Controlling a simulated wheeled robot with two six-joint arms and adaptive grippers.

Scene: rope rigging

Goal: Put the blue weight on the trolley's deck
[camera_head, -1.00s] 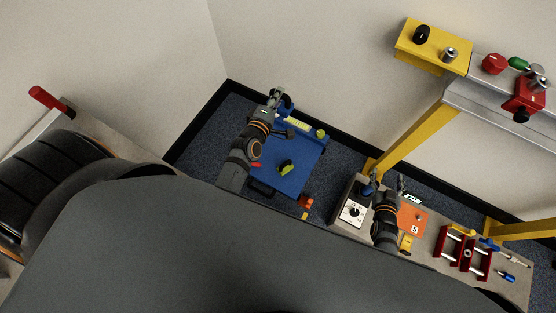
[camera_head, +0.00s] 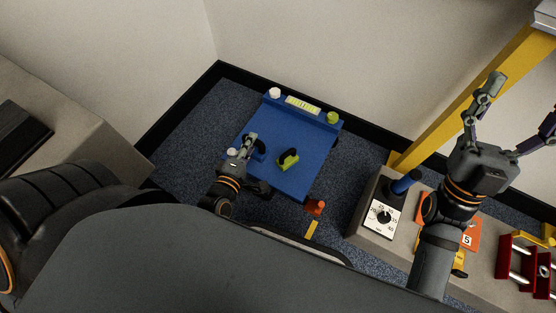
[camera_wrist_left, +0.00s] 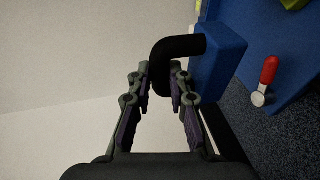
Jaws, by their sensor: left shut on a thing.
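The blue weight (camera_wrist_left: 218,58) is a blue block with a black hooked handle. My left gripper (camera_head: 252,139) is shut on that handle, as the left wrist view (camera_wrist_left: 160,84) shows. The trolley's blue deck (camera_head: 286,132) lies under and around this gripper in the head view, and the weight is over its left part. In that view the weight is mostly hidden and blends with the deck; I cannot tell whether they touch. My right gripper (camera_head: 522,98) is raised at the right, open and empty.
A yellow-green weight (camera_head: 288,161) with a black handle stands on the deck. The deck's back edge has a label (camera_head: 303,105) and knobs. A red-handled lever (camera_wrist_left: 268,73) sticks out at its edge. A bench with a dial box (camera_head: 383,218) and a yellow post (camera_head: 465,95) stand right.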

